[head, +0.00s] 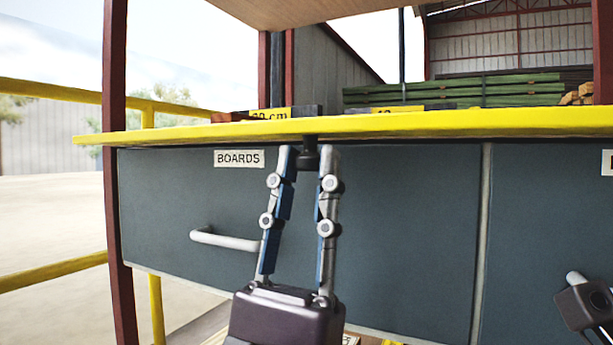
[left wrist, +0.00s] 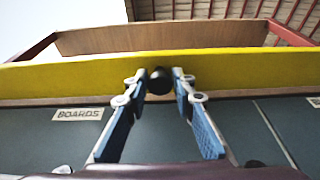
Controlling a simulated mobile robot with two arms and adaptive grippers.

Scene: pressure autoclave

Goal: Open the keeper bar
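A small black knob (head: 309,158) hangs just under the yellow front edge of the worktop, above the dark drawer front. It shows as a round black ball in the left wrist view (left wrist: 160,81). It may belong to the keeper bar; no bar can be made out clearly. My left gripper (head: 308,154) points up, with one fingertip on each side of the knob. In the left wrist view its fingers (left wrist: 159,78) stand apart with narrow gaps to the ball. A dark block (head: 588,304) at the lower right may be part of my right gripper; its fingers cannot be made out.
The yellow worktop edge (head: 430,123) runs across above my left gripper. A drawer labelled BOARDS (head: 160,205) has a grey handle (head: 225,240) left of my gripper. A red post (head: 114,60) and yellow rails (head: 55,272) stand at left. Green stacked boards (head: 460,90) lie behind.

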